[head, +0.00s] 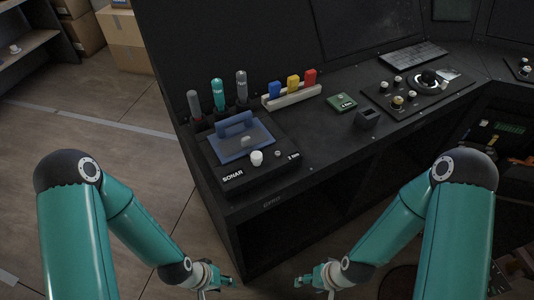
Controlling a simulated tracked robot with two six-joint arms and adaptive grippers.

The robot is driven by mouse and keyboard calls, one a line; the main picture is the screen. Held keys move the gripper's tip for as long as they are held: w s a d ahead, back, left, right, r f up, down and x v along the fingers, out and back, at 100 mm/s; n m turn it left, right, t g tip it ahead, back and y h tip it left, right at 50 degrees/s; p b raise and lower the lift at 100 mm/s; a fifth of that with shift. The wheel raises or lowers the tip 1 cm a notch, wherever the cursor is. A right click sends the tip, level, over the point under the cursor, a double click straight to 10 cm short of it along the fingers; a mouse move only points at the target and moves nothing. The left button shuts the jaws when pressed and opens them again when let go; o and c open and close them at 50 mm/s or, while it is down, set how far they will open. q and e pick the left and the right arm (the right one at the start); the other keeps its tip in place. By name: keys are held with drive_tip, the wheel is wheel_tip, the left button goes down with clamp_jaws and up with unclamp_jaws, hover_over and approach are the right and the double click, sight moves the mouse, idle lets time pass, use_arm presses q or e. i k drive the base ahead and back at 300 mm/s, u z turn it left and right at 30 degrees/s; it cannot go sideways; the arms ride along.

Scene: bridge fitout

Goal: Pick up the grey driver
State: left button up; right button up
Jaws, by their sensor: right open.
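Several drivers stand upright in a holder at the back left of the black console, in the head view. One grey-handled driver (194,103) is at the left end, and another grey-handled driver (241,86) is at the right end. A teal-handled driver (218,94) stands between them. Their lower parts are hidden in the holder. My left gripper (224,283) is low in front of the console, well away from the drivers; its jaws are too small to read. My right gripper (304,281) is open, low in front of the console and apart from everything.
Blue, yellow and red pieces sit in a pale rack (292,96) to the right. A green device (341,102) and control panel (418,90) lie further right.

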sight(241, 76)
drive_tip(key=z, duration=1.7)
drive_tip(key=i, duration=0.1)
drive_tip(key=u, duration=3.1)
drive_tip(key=k, duration=1.55)
drive_tip(key=z, duration=0.2)
drive_tip(key=i, duration=1)
drive_tip(key=z, duration=0.1)
